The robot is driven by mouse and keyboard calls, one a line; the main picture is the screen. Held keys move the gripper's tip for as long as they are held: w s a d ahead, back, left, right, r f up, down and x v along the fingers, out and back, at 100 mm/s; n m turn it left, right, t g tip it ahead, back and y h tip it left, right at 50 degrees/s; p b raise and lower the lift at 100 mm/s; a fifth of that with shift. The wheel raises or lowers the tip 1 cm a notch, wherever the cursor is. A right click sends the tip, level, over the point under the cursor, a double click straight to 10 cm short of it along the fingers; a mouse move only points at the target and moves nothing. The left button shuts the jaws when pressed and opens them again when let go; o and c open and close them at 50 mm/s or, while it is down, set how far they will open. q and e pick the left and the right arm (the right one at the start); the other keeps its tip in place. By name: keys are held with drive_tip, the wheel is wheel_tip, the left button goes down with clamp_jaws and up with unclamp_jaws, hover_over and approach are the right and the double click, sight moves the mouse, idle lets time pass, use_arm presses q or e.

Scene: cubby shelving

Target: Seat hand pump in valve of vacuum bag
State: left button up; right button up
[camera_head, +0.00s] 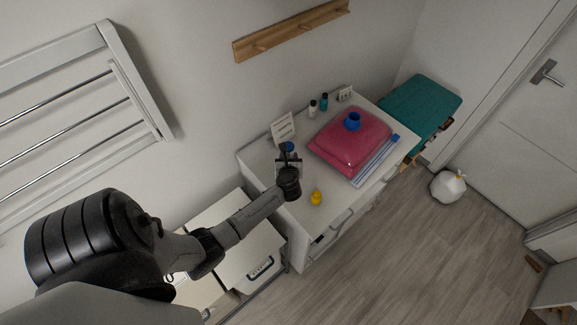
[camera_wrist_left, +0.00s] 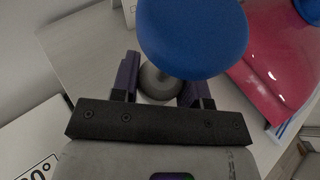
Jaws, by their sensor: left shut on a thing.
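The hand pump (camera_wrist_left: 193,35) has a wide blue top and a grey lower part. It is between the fingers of my left gripper (camera_wrist_left: 158,88), which is shut on it. In the head view the left gripper (camera_head: 288,157) is over the left end of the white cabinet, with a bit of the pump's blue (camera_head: 289,147) showing beyond it. The vacuum bag (camera_head: 345,148) is a plump pink-red cushion shape with a clear, blue-edged end. Its blue valve (camera_head: 352,121) is on top, apart from the pump. The bag also shows at the right of the wrist view (camera_wrist_left: 280,65). My right gripper is not in view.
The white cabinet top (camera_head: 315,222) also carries a yellow duck-like figure (camera_head: 316,198), a small sign (camera_head: 283,129), a white bottle (camera_head: 312,108) and a teal bottle (camera_head: 324,102). A teal-topped bench (camera_head: 422,105) stands beyond. A peg rail (camera_head: 290,30) hangs above.

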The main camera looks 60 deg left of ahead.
use_arm(q)
drive_tip(key=c, duration=0.4)
clamp_jaws()
drive_tip(key=shift+r, duration=0.15)
